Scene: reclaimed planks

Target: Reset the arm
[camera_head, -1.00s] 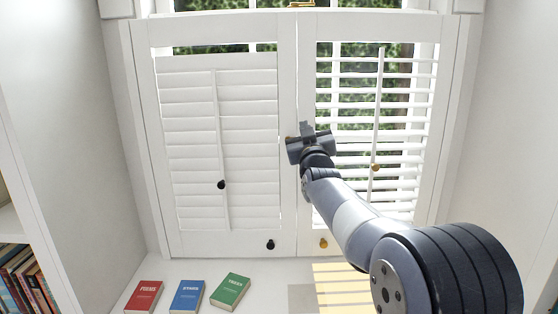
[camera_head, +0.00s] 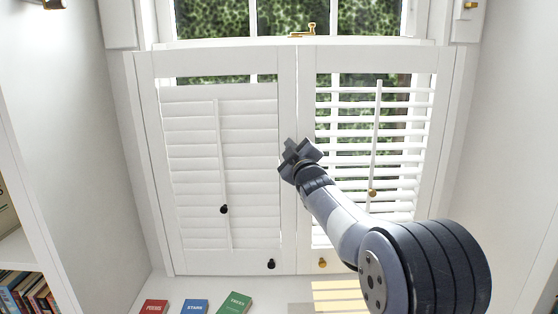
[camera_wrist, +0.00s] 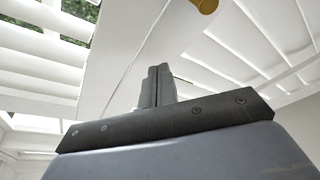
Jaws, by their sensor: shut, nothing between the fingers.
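My gripper (camera_head: 298,150) is raised in front of the middle of the window shutters, near where the two panels meet. It holds nothing. In the wrist view the two fingers (camera_wrist: 158,84) are pressed together. The left shutter panel (camera_head: 288,220) has its slats closed. The right shutter panel (camera_head: 305,215) has its slats tilted open, with greenery showing through. I cannot tell from these views whether the gripper touches the shutter.
Black knobs (camera_head: 224,209) are on the left panel, and brass knobs (camera_head: 322,263) on the right. Red (camera_head: 154,306), blue (camera_head: 195,306) and green (camera_head: 235,302) books lie on the sill. A bookshelf (camera_head: 30,240) stands at left. Walls close in both sides.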

